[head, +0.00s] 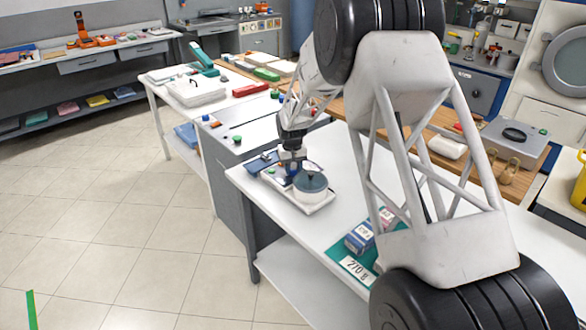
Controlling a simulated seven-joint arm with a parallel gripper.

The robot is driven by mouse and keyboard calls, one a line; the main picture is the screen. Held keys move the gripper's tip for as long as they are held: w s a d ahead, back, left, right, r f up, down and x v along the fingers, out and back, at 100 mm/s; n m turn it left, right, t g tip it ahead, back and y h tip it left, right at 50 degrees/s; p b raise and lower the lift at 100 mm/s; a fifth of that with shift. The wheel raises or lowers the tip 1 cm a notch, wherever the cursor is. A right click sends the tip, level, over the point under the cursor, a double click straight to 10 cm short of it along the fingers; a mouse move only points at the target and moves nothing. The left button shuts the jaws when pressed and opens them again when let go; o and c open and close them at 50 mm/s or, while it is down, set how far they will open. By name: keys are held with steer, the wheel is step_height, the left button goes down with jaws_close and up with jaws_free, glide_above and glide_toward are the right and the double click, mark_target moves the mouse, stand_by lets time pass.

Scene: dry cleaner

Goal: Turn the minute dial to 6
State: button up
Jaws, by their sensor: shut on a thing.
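A small white device (318,207) stands on the white table, toward its left end. A round pot-like part with a dark blue-grey top (311,182) sits at its front right. My gripper (291,172) reaches down over the device, just behind and left of the round part. Its jaws are shut on a small part there, which seems to be the minute dial. The dial, its marks and its pointer are hidden or too small to read.
A green mat (350,266) with small boxes (361,237) and a card marked "270 g" (355,268) lies nearer on the white table (285,215). A dark blue item (262,161) lies left of my gripper. My arm covers much of the right side.

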steer(key=m, duration=1.3)
steer(key=shift+g, duration=0.3)
steer(key=o, duration=0.9)
steer(key=shift+o, duration=0.2)
steer(key=shift+r, duration=0.1)
steer(key=shift+w+r, duration=0.15)
steer(key=shift+r, duration=3.65)
